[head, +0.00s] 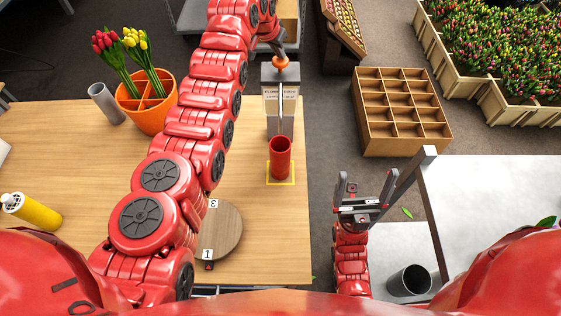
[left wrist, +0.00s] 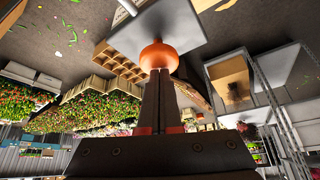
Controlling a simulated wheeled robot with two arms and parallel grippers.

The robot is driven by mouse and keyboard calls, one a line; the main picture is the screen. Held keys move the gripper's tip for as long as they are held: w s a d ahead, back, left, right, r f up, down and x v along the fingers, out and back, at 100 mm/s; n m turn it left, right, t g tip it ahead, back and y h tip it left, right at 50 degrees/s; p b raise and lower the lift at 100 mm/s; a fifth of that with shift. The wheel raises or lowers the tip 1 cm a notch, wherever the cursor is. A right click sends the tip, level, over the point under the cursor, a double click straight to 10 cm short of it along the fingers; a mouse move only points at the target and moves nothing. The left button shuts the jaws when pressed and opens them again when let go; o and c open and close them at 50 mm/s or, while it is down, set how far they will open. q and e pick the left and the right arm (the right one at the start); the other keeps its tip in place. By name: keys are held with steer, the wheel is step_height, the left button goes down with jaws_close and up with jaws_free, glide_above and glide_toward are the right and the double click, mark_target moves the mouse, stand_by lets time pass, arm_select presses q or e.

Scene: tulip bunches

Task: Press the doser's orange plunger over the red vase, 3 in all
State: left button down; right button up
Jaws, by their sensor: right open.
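The doser (head: 281,119) is a grey box with a label, standing near the table's far right edge. Its round orange plunger (head: 281,62) is on top. The red vase (head: 280,160) stands upright on a yellow-outlined square, in front of the doser and under its spout. My left gripper (head: 278,50) is at the plunger, coming from above and behind it. In the left wrist view its fingers are together, with their tips at the orange plunger (left wrist: 159,56); whether it is pressed down I cannot tell. My right gripper (head: 362,206) is open and empty, right of the table.
An orange pot (head: 148,118) with red and yellow tulips and a grey cylinder (head: 106,104) stand at left. A round wooden disc (head: 222,232) with numbers lies in front. A yellow bottle (head: 32,211) lies far left. A compartment box (head: 399,135) is beyond the table's right edge.

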mark_target(279, 60)
arm_select(q)
steer(key=shift+f+b, duration=0.6)
steer(key=shift+f, duration=0.5)
step_height(279, 60, up, 8)
steer(key=shift+f+b, duration=0.2)
steer(key=shift+b, duration=0.25)
